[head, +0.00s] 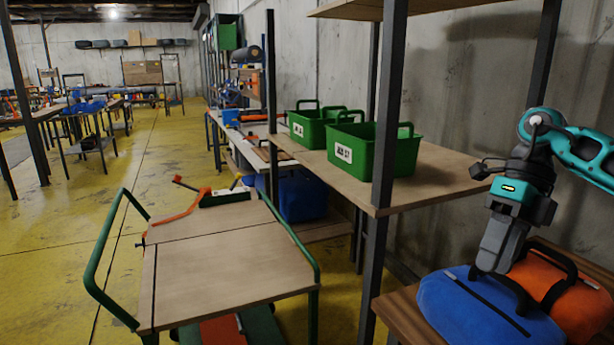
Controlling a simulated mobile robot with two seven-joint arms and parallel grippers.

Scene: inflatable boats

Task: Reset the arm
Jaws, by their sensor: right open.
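My right arm comes in from the right edge, and my right gripper (491,262) points down just above a blue bag (480,312) with a black strap. The gripper is open, with its fingertips close to the back of the bag; whether they touch it I cannot tell. An orange bag (580,300) with a black handle lies behind and to the right of the blue one. Both bags rest on a low wooden shelf (398,312). My left gripper is not in the picture.
Green crates (350,150) with labels stand on the wooden shelf (440,172) beside a dark upright post (385,130). A wooden cart (220,262) with green handles stands at centre left, with an orange tool (185,210) at its far edge. Yellow floor (60,240) is open at left.

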